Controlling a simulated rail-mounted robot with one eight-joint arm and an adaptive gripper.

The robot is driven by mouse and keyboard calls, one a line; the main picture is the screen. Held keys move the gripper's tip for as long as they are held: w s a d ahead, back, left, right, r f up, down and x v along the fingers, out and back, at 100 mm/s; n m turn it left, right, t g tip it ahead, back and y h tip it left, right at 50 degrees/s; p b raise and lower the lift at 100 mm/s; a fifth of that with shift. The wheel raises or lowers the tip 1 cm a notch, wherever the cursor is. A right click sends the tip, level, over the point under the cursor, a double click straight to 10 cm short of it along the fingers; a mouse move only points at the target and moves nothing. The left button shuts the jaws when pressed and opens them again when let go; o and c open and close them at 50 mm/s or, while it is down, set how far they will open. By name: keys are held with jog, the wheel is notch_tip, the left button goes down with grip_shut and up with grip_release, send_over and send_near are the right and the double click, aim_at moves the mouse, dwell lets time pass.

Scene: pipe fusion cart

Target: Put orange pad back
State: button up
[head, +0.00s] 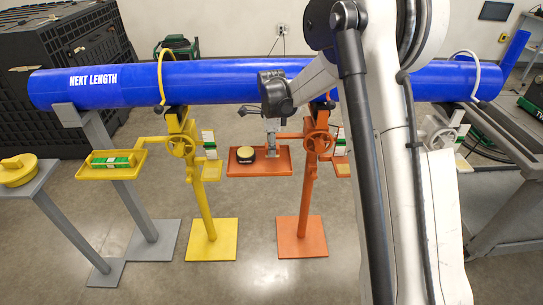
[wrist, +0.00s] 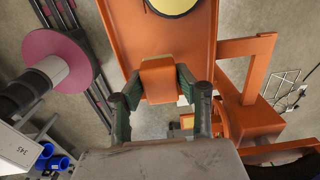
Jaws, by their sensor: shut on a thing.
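The orange pad (wrist: 160,82) is a small orange block with a pale edge, seen between the two dark green fingers of my gripper (wrist: 159,76) in the wrist view. My gripper is shut on it at the near end of the orange tray (wrist: 147,28). In the head view my gripper (head: 271,149) points down at the right part of the orange tray (head: 283,167). I cannot tell whether the pad touches the tray. The pad is too small to make out in the head view.
A black round item with a yellow top (head: 246,154) sits on the tray, left of my gripper. The orange stand with a handwheel (head: 318,144) is close on the right. The blue pipe (head: 210,82) runs above and behind. A yellow stand (head: 181,146) is further left.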

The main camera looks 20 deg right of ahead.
jog(key=shift+f, duration=1.95)
jog(key=shift+f, duration=0.1)
jog(key=shift+f+b, duration=0.15)
jog(key=shift+b, duration=0.15)
jog(key=o, duration=1)
jog(key=shift+r, duration=0.2)
